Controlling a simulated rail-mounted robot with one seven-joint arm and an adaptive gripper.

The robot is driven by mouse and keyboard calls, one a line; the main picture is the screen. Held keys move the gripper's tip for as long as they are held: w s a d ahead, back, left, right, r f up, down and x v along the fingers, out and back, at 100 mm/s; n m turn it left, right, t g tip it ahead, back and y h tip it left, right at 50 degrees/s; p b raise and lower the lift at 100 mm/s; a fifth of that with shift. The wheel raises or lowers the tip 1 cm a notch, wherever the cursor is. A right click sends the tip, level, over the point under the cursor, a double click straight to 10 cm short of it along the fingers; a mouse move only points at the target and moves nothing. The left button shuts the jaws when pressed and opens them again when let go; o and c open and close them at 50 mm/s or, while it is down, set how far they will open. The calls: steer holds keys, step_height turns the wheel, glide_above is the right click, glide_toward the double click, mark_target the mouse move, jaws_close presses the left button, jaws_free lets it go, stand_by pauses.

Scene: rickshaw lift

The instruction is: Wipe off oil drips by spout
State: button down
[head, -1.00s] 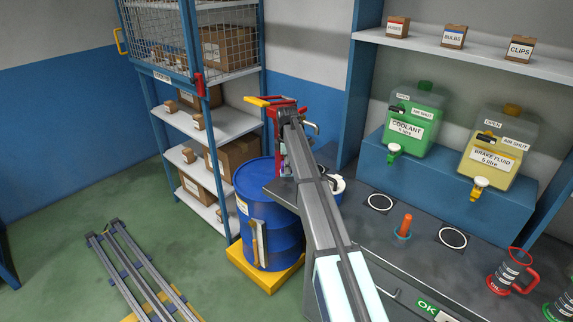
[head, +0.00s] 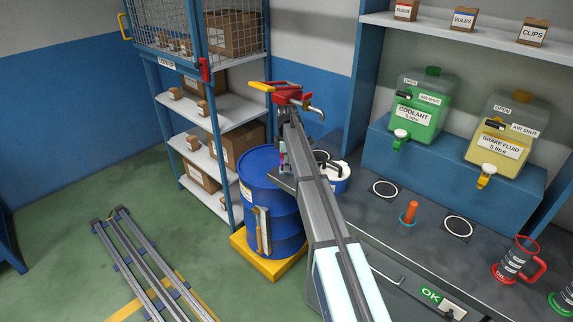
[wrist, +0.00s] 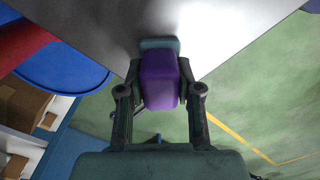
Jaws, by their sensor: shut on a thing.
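In the wrist view my gripper (wrist: 160,91) is shut on a purple block (wrist: 158,75) with a teal pad at its far end, beside a grey surface. In the head view my arm hides most of the gripper. The blue oil drum (head: 272,190) stands on a yellow base, and its top also shows in the wrist view (wrist: 62,75). A red pump head with a yellow handle (head: 288,95) stands above the drum. Its metal spout (head: 317,111) points right and down. My arm covers the pump's lower part. I cannot make out any oil drips.
The dark bench (head: 392,222) holds a white-rimmed blue tub (head: 341,184), an orange-handled tool (head: 408,212) and a red jug (head: 514,260). Coolant (head: 420,115) and brake fluid (head: 507,130) containers stand on a blue step. Shelving (head: 240,110) is behind the drum. Rails (head: 145,262) lie on the floor.

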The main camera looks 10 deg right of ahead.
steer(key=shift+w+d, duration=0.85)
steer(key=shift+d, duration=0.15)
steer(key=shift+w+d+r, duration=0.1)
steer(key=shift+d+r, duration=0.1)
step_height(320, 180, up, 8)
steer(key=p, duration=0.3)
steer(key=shift+f, duration=0.15)
